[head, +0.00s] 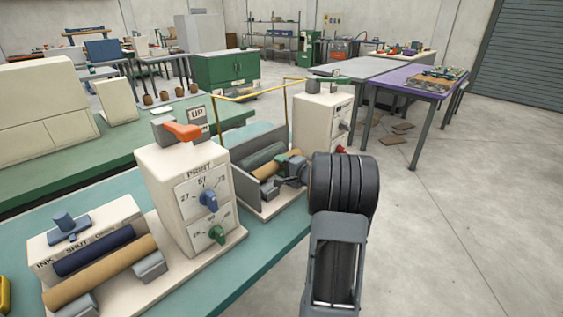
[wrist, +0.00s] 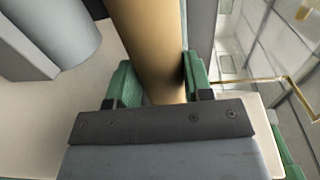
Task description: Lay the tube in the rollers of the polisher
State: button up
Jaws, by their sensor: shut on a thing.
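The tan tube (head: 279,163) lies lengthwise over the trough of the cream machine with the yellow rail, which I take as the polisher (head: 322,118). A dark green-grey roller (head: 262,154) runs beside the tube. I cannot tell whether the tube rests on the rollers or is held just above them. My gripper (head: 291,172) is at the tube's near side, partly hidden by my arm. In the wrist view the tube (wrist: 148,40) passes between the green finger pads of my gripper (wrist: 158,88), which is shut on it. A grey cylinder (wrist: 55,30) stands to the left.
The printing machine (head: 190,195) with dials and an orange lever stands in front, with a tan roller (head: 105,270) at its left. The yellow rail (head: 245,95) rises behind the trough. A purple table (head: 410,85) stands farther back. The floor at right is clear.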

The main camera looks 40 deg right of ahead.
jog(key=shift+f, duration=0.25)
jog(key=o, duration=1)
jog(key=p+v, duration=0.2)
jog(key=v, duration=1.1)
jog(key=shift+s+d+r, duration=0.1)
jog(key=shift+s+r, duration=0.05)
jog(key=shift+s, duration=0.25)
notch_tip(320, 180, up, 7)
jog(key=p, duration=1)
